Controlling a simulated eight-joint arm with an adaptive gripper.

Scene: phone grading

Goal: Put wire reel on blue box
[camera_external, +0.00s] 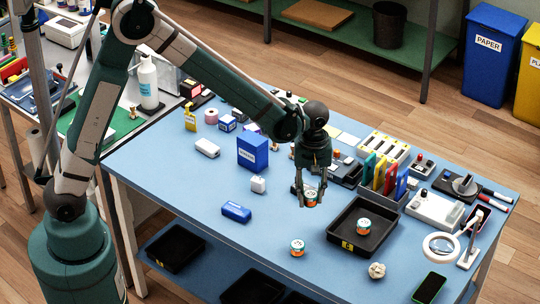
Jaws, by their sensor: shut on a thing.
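My gripper (311,196) points down over the middle of the blue table. It is shut on a small round orange, white and teal thing that looks like a wire reel (311,198), partly hidden by the fingers. I cannot tell whether it touches the table. A blue box (252,151) with a white label stands upright to the left of and behind the gripper. A similar reel (297,247) stands on the table in front, and another (364,226) sits in the black tray.
The black tray (340,246) lies right of the gripper. Upright coloured folders (379,174) stand behind it. The table's front left is mostly clear.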

